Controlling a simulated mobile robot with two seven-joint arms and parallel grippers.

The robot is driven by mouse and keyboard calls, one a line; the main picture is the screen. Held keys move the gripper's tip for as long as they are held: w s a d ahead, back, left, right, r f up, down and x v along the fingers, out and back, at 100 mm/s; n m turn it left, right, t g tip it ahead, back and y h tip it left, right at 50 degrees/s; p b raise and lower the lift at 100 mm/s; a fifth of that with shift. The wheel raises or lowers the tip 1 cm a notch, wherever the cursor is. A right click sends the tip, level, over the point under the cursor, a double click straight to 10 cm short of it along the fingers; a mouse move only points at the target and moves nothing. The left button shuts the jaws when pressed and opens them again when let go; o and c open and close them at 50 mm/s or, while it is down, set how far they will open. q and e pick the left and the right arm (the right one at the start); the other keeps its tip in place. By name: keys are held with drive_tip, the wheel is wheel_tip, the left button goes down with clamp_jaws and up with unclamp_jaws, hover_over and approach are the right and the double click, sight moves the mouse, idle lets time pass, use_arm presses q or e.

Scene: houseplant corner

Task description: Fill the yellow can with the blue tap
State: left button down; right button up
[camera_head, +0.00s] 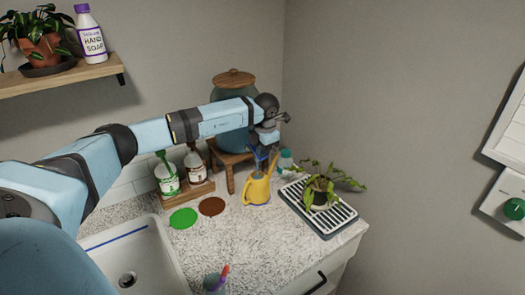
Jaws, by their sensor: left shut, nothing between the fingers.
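The yellow watering can (257,191) stands upright on the speckled counter, with its spout pointing up to the right. The blue tap (262,156) shows just above the can, below my gripper. It belongs to the teal crock (232,93) with a wooden lid, which stands on a small wooden stool (229,169) and is partly hidden by my arm. My left gripper (284,118) is shut and empty, above and slightly right of the tap. I cannot tell if it touches the tap, nor whether water runs or how full the can is. My right gripper is not in view.
A drooping plant (321,188) stands on a drying rack (334,219) right of the can. Two bottles (167,175) stand on a wooden tray behind a green mat (183,218) and a brown mat (212,206). A sink (105,250) is front left. The front counter is mostly clear.

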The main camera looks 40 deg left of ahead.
use_arm(q)
drive_tip(key=shift+r, duration=0.1)
idle(0.5)
drive_tip(key=shift+r+p, duration=0.45)
drive_tip(key=shift+r, duration=0.25)
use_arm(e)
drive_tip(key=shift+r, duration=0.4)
use_arm(q)
drive_tip(key=shift+a+r, duration=0.1)
drive_tip(key=shift+r, duration=0.25)
wheel_tip(320, 180, up, 3)
drive_tip(key=shift+a+p, duration=0.1)
drive_tip(key=shift+p, duration=1)
wheel_tip(320, 180, up, 10)
drive_tip(key=d+b, duration=0.1)
drive_tip(key=b, duration=0.1)
drive_tip(key=shift+s+d+r+b, duration=0.2)
drive_tip(key=shift+d+b, duration=0.15)
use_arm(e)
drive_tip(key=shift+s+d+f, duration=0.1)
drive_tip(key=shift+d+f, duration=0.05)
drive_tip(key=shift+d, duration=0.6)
use_arm(q)
drive_tip(key=shift+a+f, duration=0.1)
drive_tip(key=shift+a, duration=0.05)
